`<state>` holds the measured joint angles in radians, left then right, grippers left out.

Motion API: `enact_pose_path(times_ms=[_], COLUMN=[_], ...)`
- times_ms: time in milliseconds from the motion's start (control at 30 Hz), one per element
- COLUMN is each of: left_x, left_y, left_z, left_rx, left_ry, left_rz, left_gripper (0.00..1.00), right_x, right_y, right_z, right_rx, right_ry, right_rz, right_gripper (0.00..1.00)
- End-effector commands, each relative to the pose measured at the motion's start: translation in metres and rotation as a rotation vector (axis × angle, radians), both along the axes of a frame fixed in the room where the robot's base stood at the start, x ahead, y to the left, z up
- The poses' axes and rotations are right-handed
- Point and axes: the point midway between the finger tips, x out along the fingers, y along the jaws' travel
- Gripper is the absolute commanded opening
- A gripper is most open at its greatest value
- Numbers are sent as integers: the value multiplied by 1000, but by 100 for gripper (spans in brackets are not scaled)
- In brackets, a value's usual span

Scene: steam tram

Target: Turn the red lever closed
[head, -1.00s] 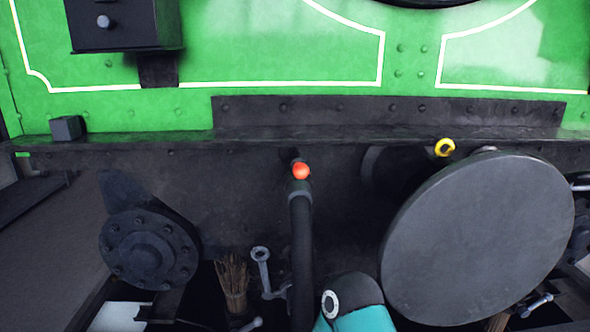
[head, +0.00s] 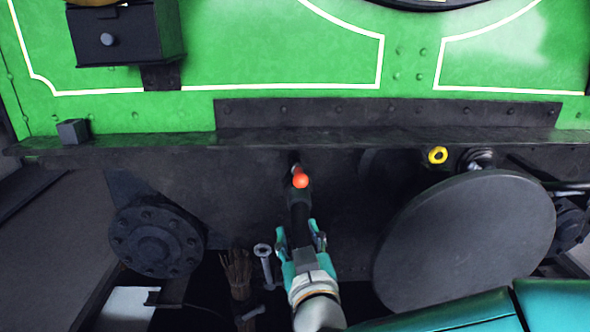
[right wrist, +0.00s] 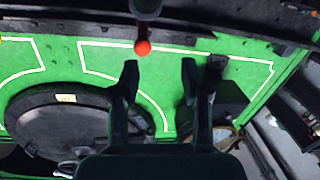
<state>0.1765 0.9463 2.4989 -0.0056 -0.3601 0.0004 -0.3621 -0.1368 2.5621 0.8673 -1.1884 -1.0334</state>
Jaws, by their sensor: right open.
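The red lever shows as a round red-orange knob (head: 300,180) on the dark beam under the green panel, just above a black hose. In the right wrist view the red knob (right wrist: 142,47) lies just past the fingertips, nearer the left finger. My right gripper (head: 301,236) is below the knob in the head view, in front of the hose, with its fingers pointing up at it. In the right wrist view my right gripper (right wrist: 159,68) is open, with nothing between its fingers. The lever's stem is mostly hidden behind the knob. My left gripper is not in view.
A large round buffer plate (head: 465,245) stands out to the right, close to my right arm. A yellow ring-shaped knob (head: 437,155) is above it. A bolted round flange (head: 156,242) is at left. The black hose (head: 298,213) hangs under the knob.

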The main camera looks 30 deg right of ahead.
Motion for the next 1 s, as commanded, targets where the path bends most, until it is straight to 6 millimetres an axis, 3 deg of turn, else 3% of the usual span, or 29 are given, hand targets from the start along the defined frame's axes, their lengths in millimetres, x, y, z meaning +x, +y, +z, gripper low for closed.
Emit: enact_pose_path(times_ms=[33,100,267,433,733,867,1000], left_x=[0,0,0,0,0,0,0], left_y=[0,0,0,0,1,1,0], left_z=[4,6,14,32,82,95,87], left_rx=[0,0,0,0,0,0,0], left_ry=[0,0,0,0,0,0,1], left_rz=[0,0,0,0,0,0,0], left_gripper=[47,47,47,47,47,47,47], right_x=[-8,-14,-10,8,33,58,84], right_y=[-5,-11,-19,-29,-42,-56,-70], right_z=[14,22,27,27,29,27,22], right_rx=[-4,-10,-15,-16,-15,-13,-13], right_ry=[-19,-28,-30,-23,-23,-25,-32], right_rz=[-23,-46,-63,-64,-61,-62,-60], right_gripper=[47,47,47,47,47,47,47])
